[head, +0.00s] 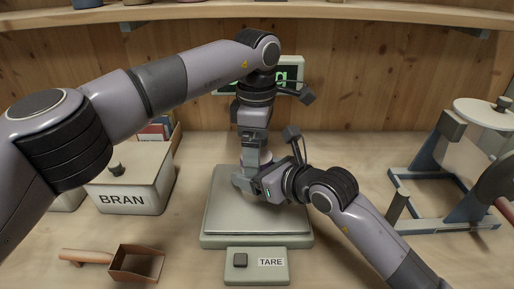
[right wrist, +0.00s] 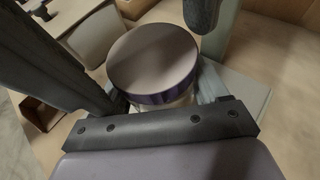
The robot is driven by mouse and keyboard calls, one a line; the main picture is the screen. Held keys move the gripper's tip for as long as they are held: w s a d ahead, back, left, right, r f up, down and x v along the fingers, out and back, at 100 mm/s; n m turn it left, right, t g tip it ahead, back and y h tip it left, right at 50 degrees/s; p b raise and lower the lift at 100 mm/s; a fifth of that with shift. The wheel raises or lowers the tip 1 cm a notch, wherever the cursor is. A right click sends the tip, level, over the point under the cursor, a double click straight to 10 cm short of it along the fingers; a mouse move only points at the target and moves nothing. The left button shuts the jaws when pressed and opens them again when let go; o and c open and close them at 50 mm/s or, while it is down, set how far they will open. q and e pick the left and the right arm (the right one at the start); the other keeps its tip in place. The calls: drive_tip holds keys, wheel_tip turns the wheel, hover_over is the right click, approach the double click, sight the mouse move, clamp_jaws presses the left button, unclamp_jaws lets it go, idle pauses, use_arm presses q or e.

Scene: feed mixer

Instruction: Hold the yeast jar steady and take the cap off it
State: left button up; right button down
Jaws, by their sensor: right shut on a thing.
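The yeast jar (right wrist: 182,101) shows in the right wrist view as a pale strip beneath its wide round cap (right wrist: 152,58), which has a dull brownish top and a dark purple rim. The cap is on the jar. My right gripper (head: 250,181) is shut on the jar, its fingers on either side below the cap. My left gripper (head: 252,148) points down from above, close to the right one over the scale. Whether its fingers are open is not clear. In the head view the grippers hide most of the jar.
The scale's plate (head: 290,219) lies under the grippers, with a TARE button box (head: 258,264) in front. A BRAN bin (head: 125,190) and a scoop (head: 136,263) are at left. A blue-framed machine (head: 440,225) stands at right. A shelf (head: 350,9) runs above.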

use_arm(q)
drive_tip(key=shift+r, duration=2.2)
use_arm(e)
unclamp_jaws()
